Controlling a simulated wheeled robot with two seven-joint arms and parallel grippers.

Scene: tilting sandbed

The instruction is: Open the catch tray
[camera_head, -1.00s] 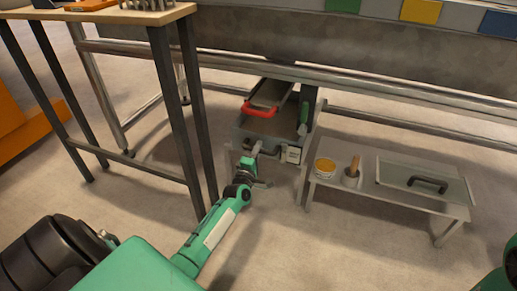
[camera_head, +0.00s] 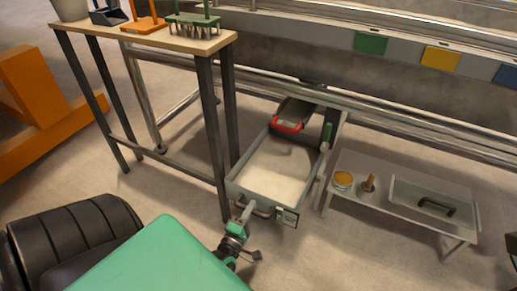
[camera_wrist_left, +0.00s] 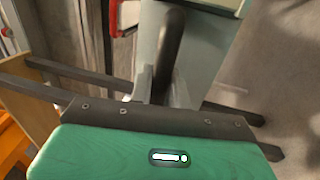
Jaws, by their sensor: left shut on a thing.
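The catch tray (camera_head: 282,168) is a grey drawer under the sandbed. It is slid out toward me, and pale sand covers its floor. Its dark bar handle (camera_head: 262,211) is on the front face, beside a small label. My left gripper (camera_head: 247,211) is shut on the handle at its left part. In the left wrist view the dark handle (camera_wrist_left: 171,42) runs between the fingers (camera_wrist_left: 152,84). The red-edged chute (camera_head: 288,126) sits above the tray's back end.
Floor in front is clear.

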